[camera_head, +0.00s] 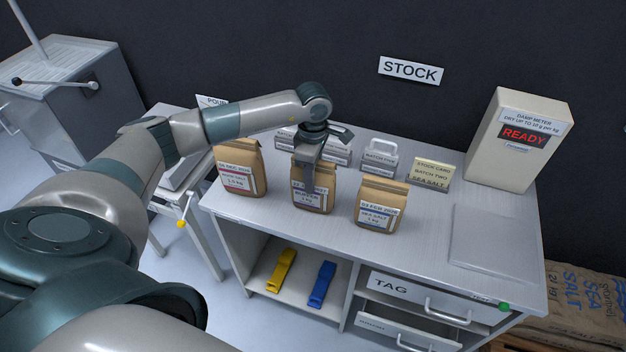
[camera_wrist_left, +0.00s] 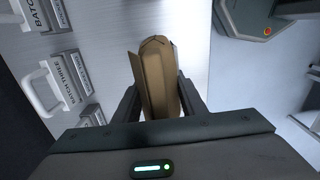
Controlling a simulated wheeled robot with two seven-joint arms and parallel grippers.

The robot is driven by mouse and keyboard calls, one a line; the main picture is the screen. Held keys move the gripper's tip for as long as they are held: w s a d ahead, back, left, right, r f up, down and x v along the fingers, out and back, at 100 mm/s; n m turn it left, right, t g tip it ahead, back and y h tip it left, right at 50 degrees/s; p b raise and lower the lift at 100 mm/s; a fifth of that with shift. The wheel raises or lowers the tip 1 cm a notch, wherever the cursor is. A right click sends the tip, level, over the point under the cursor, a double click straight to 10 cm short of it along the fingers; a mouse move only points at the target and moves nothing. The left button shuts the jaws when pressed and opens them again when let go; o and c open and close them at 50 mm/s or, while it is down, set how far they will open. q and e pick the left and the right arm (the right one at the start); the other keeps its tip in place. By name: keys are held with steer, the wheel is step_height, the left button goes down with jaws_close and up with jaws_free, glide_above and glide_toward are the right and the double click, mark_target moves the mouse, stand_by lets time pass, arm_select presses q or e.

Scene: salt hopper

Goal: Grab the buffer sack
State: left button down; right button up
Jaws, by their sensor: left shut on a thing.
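The buffer sack (camera_head: 312,197) is a brown paper bag with a white label, the middle one of three on the stock table. My left gripper (camera_head: 314,165) comes down on it from above and is shut on its upper part. In the left wrist view the sack (camera_wrist_left: 157,75) stands between the two fingers of the left gripper (camera_wrist_left: 160,100). The sack looks upright and at table height; I cannot tell whether its base touches the top. Part of its label is hidden behind a finger. My right gripper is not in view.
Brown sacks stand to the left (camera_head: 240,170) and right (camera_head: 381,203). Behind are batch boxes with handles (camera_head: 380,155), a stock card (camera_head: 430,174) and a damp meter (camera_head: 515,140) reading READY. Yellow (camera_head: 281,270) and blue (camera_head: 322,284) clips lie on the shelf below.

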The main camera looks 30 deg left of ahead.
arm_select(q)
step_height(320, 180, up, 9)
steer(key=b, duration=0.3)
steer(key=shift+w+b, duration=0.1)
steer(key=shift+b, duration=0.3)
steer(key=shift+r, duration=0.55)
steer(key=shift+d, duration=0.1)
